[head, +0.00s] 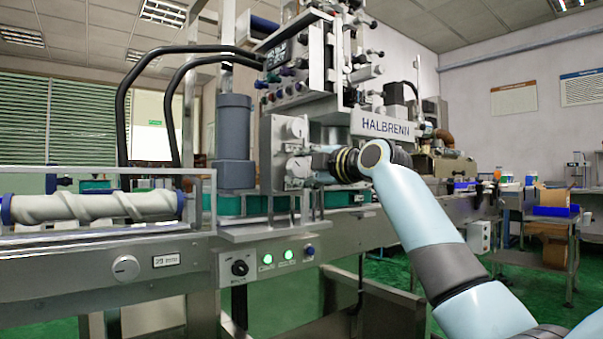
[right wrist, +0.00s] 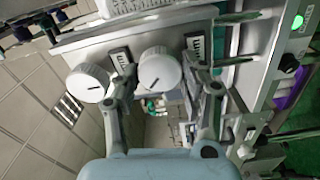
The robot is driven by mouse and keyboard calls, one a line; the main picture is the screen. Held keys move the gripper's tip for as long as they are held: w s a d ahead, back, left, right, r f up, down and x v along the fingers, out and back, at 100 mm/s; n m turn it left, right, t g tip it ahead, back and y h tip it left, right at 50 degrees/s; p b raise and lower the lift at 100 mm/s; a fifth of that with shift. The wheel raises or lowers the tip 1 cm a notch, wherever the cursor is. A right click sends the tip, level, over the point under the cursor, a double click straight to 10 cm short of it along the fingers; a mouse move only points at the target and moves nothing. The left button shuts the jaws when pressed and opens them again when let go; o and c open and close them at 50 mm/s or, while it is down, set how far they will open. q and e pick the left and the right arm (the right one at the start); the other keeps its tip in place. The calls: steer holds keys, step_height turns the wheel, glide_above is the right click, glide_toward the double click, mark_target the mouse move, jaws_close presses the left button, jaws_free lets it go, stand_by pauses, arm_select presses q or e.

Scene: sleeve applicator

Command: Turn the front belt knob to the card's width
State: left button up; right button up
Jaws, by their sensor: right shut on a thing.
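A round white knob (right wrist: 160,68) with a dark pointer line sits between the fingers of my right gripper (right wrist: 160,80) in the right wrist view. The gripper is shut on it. The line slants toward the lower left of that picture. In the head view my right gripper (head: 318,164) reaches the lower knob (head: 297,167) on the grey plate (head: 272,150) and partly hides it. A second white knob (head: 296,127) sits above it and also shows in the right wrist view (right wrist: 88,82). Labels beside the knobs are too small to read. I cannot make out the card. My left gripper is out of view.
A grey cylinder (head: 235,140) stands left of the knob plate. A white screw (head: 95,207) lies along the conveyor at left. A black switch (head: 240,268) and lit green buttons (head: 289,254) are below. A cart (head: 545,235) stands at right.

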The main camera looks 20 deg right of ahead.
steer(key=n, duration=0.2)
steer(key=n+b, duration=0.1)
steer(key=n, duration=0.1)
steer(key=n+b, duration=0.1)
steer(key=n, duration=0.1)
steer(key=shift+f+n, duration=0.35)
steer(key=shift+n, duration=0.05)
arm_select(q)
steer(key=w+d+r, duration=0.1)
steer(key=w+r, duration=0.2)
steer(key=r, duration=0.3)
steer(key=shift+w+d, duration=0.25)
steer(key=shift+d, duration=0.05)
arm_select(e)
steer(key=shift+n, duration=0.8)
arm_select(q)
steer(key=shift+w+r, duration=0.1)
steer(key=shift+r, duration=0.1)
arm_select(e)
steer(key=shift+r, duration=0.1)
steer(key=o, duration=1.2)
steer(key=shift+r, duration=0.1)
steer(key=shift+s+d, duration=0.1)
steer(key=shift+s, duration=0.05)
steer(key=v, duration=1.1)
steer(key=shift+s+d, duration=0.1)
steer(key=shift+s, duration=0.25)
